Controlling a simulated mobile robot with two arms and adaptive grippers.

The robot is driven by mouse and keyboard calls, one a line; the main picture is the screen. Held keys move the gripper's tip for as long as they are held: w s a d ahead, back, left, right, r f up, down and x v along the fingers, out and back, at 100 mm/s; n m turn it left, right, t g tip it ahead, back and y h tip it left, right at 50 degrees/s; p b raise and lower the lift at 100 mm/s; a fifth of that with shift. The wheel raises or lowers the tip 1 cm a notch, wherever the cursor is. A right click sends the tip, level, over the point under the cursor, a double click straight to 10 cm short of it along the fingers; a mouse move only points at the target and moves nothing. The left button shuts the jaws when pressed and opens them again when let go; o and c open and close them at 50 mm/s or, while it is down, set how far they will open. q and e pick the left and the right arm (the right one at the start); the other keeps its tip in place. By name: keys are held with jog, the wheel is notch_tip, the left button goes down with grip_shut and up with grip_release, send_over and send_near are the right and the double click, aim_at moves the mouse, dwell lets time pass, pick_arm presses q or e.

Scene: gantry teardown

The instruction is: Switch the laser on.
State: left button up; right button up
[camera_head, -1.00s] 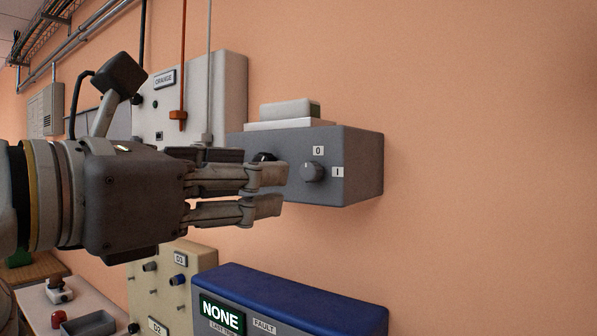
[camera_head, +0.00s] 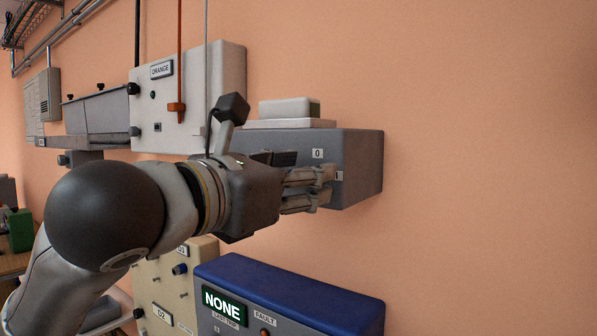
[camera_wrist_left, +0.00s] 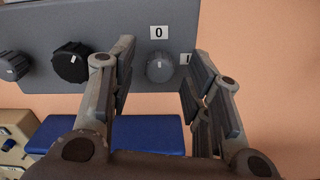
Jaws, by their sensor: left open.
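The grey box (camera_head: 362,160) on the wall carries a rotary knob (camera_wrist_left: 160,68) with a "0" label (camera_head: 318,154) above it and an "I" label (camera_head: 340,176) to its right. In the head view my gripper hides the knob. In the left wrist view the knob's pale mark appears to point up towards "0". My left gripper (camera_head: 325,186) is open at the box's front. In the left wrist view its fingers (camera_wrist_left: 162,62) stand on either side of the knob, with gaps visible; contact cannot be told. The right gripper is not in view.
Two other knobs, a black one (camera_wrist_left: 70,62) and a dark one (camera_wrist_left: 12,65), sit left on the same box. A blue unit (camera_head: 290,295) reading "NONE" is below. A white "ORANGE" cabinet (camera_head: 190,95) stands left. The wall at right is clear.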

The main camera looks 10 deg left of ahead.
pick_arm(q)
jog(key=shift+c, duration=0.4)
grip_shut()
jog(key=m+b, duration=0.9)
jog(key=m, duration=0.8)
jog(key=shift+f+m, duration=0.1)
jog(key=shift+m, duration=0.3)
dwell(0.4)
jog(key=shift+o, duration=0.4)
grip_release()
